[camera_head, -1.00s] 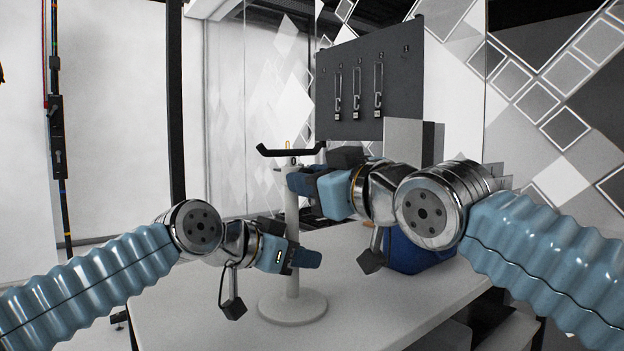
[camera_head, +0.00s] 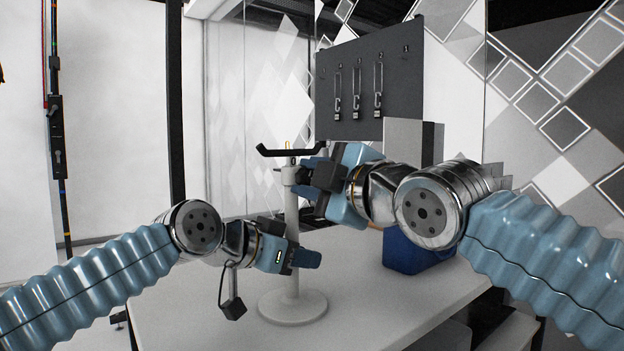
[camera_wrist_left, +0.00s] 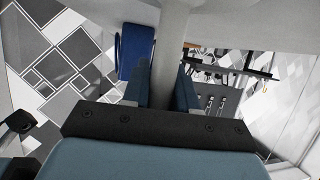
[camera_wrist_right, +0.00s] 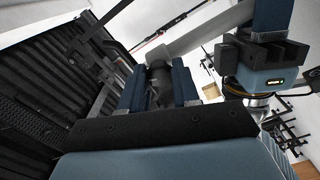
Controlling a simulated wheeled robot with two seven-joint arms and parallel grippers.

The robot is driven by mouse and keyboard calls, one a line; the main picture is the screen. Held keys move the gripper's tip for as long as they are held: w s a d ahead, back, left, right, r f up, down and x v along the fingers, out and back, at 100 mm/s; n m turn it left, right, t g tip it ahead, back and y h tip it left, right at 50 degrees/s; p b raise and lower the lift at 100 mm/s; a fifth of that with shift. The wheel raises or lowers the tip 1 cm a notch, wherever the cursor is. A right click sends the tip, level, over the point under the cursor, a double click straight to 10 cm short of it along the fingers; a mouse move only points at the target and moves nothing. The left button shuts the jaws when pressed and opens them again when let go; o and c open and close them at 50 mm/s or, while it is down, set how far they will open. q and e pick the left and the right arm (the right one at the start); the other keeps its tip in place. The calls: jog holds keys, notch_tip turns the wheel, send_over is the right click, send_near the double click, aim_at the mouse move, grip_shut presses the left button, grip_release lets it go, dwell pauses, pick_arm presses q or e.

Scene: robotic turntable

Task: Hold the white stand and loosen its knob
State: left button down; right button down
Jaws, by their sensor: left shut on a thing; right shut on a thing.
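The white stand (camera_head: 291,222) stands upright on the table on its round base, with a black cradle bar (camera_head: 290,151) on top. My left gripper (camera_head: 297,258) is shut around the lower pole; the left wrist view shows the pole (camera_wrist_left: 171,45) between its fingers. My right gripper (camera_head: 312,180) is at the upper part of the stand, just below the bar, coming from the right. In the right wrist view its fingers are shut on the dark knob (camera_wrist_right: 158,84), beside the pale pole (camera_wrist_right: 205,31). The fingers hide most of the knob in the head view.
A blue container (camera_head: 414,254) stands on the white table (camera_head: 365,310) behind my right arm. A grey board (camera_head: 368,85) with hanging tools stands at the back. The table front, right of the stand's base, is clear.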

jog(key=shift+n, duration=1.9)
jog(key=c, duration=0.8)
grip_release()
jog(key=v, duration=1.2)
jog(key=shift+f, duration=0.1)
